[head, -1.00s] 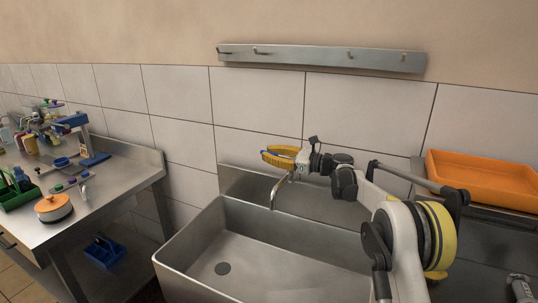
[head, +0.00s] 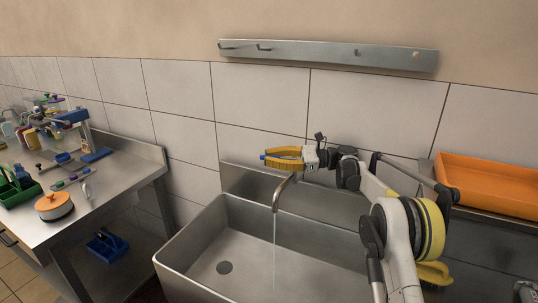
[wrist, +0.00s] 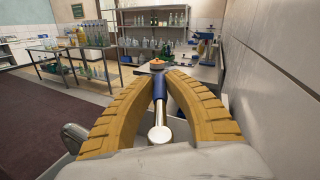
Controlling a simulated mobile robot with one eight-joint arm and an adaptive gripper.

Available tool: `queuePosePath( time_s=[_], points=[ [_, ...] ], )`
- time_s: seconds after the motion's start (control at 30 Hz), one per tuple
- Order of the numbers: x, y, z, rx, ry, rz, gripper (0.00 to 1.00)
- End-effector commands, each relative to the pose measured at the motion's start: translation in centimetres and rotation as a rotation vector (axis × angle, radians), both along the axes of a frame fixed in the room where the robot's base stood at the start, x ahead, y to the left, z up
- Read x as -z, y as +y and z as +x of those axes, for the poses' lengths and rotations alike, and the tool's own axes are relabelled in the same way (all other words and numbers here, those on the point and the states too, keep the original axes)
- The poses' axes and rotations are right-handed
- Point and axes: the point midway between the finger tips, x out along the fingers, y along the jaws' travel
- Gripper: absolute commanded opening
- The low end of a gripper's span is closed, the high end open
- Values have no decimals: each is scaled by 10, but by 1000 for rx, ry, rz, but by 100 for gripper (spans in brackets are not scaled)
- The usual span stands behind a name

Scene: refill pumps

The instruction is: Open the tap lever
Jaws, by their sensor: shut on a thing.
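The tap (head: 280,190) is a curved metal spout over the steel sink (head: 320,222). A thin stream of water (head: 274,250) falls from its mouth into the basin. The tap lever shows in the wrist view as a metal rod with a blue grip (wrist: 159,88). Its blue tip (head: 263,157) pokes out past my fingers in the head view. My gripper (head: 271,157), with yellow ribbed fingers, is shut around the lever just above the spout. In the wrist view my gripper (wrist: 160,76) has its fingertips meeting at the blue grip.
A steel table (head: 110,195) with bottles, a green caddy (head: 18,190) and an orange-lidded pot (head: 54,205) stands left. An orange tray (head: 485,185) lies right of the sink. A hook rail (head: 310,54) is on the tiled wall. The basin floor looks clear.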

Motion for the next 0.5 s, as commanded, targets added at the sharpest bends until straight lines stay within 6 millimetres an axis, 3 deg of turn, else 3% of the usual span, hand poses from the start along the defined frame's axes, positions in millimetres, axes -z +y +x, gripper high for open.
queuePosePath(
  time_s=[0.27,0.3,0.33,0.37,0.5],
  points=[
    [0,0,-1,-3,0,0,0],
    [0,0,0,-3,0,0,27],
    [0,0,0,-3,0,0,36],
    [0,0,0,-3,0,0,41],
    [0,0,0,-2,0,0,41]
  ],
)
